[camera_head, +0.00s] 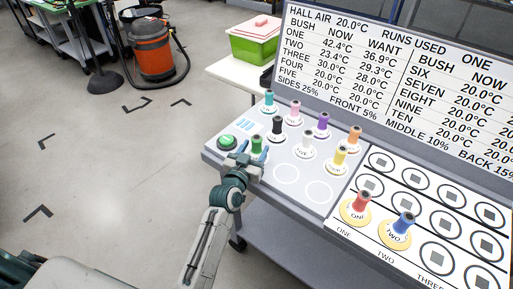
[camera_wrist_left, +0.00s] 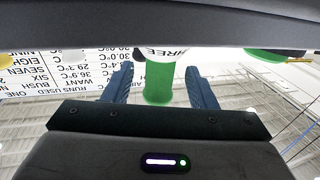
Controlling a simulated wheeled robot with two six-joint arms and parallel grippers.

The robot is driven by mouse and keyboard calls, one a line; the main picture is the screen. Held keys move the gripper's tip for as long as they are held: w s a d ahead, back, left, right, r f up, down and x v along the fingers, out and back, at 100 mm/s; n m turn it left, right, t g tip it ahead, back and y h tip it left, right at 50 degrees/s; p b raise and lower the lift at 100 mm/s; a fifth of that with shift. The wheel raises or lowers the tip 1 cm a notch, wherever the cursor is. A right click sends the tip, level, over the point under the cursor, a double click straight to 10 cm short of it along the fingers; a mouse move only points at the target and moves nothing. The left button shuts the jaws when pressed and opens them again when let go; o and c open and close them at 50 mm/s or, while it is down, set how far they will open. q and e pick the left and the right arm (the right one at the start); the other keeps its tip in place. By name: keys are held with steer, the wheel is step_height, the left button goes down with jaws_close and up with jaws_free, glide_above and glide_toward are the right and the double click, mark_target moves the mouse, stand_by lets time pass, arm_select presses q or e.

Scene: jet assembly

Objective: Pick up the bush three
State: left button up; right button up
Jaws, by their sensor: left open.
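Bush three is a green cylinder (camera_head: 257,143) on a white base, standing upright at the near-left edge of the grey console. In the left wrist view the green bush (camera_wrist_left: 158,84) has a white base marked THREE. My left gripper (camera_head: 252,153) is at this bush, with its blue fingers on either side. In the left wrist view the fingers are apart, with gaps to the green body. The lower part of the bush is partly hidden by the gripper in the head view. My right gripper is not in view.
Teal, pink, black, purple, white, yellow and orange bushes stand close by on the console (camera_head: 262,178). A green button (camera_head: 227,142) is just left of the gripper. Red bush one (camera_head: 362,200) and blue bush two (camera_head: 403,223) sit on yellow discs. A display board (camera_head: 400,75) stands behind.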

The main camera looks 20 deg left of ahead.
arm_select(q)
steer(key=shift+w+d, duration=0.1)
steer(key=shift+w, duration=1)
steer(key=c, duration=1.1)
steer(key=shift+r, duration=0.1)
